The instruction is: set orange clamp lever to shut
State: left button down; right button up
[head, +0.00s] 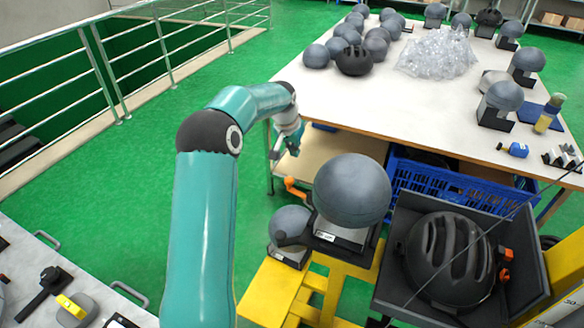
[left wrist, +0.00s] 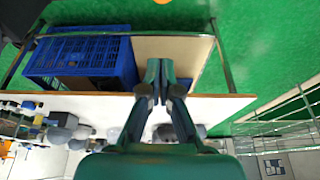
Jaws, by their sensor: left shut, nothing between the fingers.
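The orange clamp lever (head: 295,188) shows in the head view just left of the large grey headform (head: 352,190), at the yellow stand. Its angle is hard to read, partly because the headform sits close to it. My left gripper (head: 284,153) is above and slightly left of the lever in the picture, apart from it, by the table's near corner. In the left wrist view my left gripper (left wrist: 160,72) has its fingers together with nothing between them. A small orange patch (left wrist: 162,2) shows at the top edge there; it may be the lever. My right gripper is not in view.
A black helmet (head: 448,260) sits in a dark tray (head: 398,300) at right, with another orange part (head: 505,262) beside it. The white table (head: 350,98) holds headforms and a plastic-wrapped pile. A blue crate (head: 425,178) is under it. Green floor is free at left.

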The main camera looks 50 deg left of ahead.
pick_arm(q)
notch_tip(320, 180, down, 8)
jog(key=s+p, duration=0.1)
jog(key=p, duration=0.2)
jog(key=shift+d+r, duration=0.2)
jog(key=shift+d, duration=0.1)
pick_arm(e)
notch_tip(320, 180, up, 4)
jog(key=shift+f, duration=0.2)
pick_arm(q)
jog(key=shift+s+a, duration=0.1)
jog(key=shift+s, duration=0.15)
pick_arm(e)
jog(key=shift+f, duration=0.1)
